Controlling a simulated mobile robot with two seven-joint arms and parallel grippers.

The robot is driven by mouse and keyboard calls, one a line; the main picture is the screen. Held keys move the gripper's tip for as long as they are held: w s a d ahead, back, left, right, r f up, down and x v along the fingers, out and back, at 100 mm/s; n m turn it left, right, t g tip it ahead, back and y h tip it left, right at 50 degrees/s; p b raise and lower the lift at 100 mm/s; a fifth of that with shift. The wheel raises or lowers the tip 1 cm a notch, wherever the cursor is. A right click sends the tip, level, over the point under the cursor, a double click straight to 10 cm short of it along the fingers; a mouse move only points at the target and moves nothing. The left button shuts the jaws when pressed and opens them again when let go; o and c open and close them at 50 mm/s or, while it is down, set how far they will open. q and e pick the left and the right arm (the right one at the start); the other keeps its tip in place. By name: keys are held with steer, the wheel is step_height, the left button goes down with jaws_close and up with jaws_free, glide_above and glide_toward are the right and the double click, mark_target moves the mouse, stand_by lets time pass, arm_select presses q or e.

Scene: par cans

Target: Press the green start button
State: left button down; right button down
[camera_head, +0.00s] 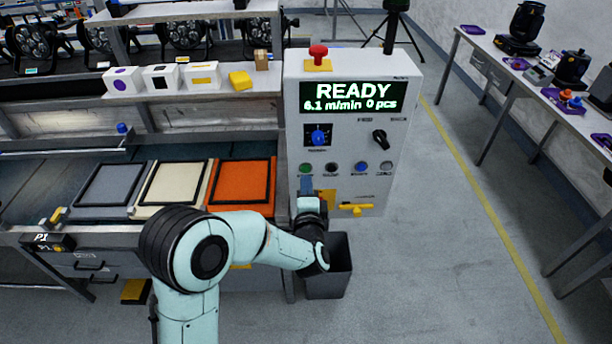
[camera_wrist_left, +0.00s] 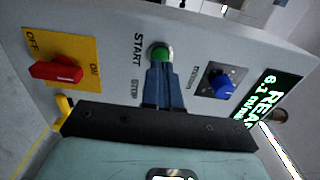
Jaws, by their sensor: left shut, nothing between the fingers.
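The green start button (camera_head: 306,168) sits at the left of a row of buttons on the light grey control panel (camera_head: 350,150). In the left wrist view the green button (camera_wrist_left: 160,51) has a metal ring and a START label beside it. My left gripper (camera_head: 306,181) is in front of the panel, just below the green button. In the wrist view its blue fingers (camera_wrist_left: 159,68) are together and empty, with the tips at the button's lower edge. I cannot tell whether they touch it. My right gripper is not in view.
A black button (camera_head: 332,169), a blue button (camera_head: 361,168) and a blue knob (camera_head: 318,136) are close by. A red switch (camera_wrist_left: 58,70) on a yellow plate is lower on the panel. A red mushroom button (camera_head: 318,51) tops it. A grey bin (camera_head: 337,284) stands below.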

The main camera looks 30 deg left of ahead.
mark_target(306, 169)
arm_select(q)
steer(key=shift+x, duration=1.3)
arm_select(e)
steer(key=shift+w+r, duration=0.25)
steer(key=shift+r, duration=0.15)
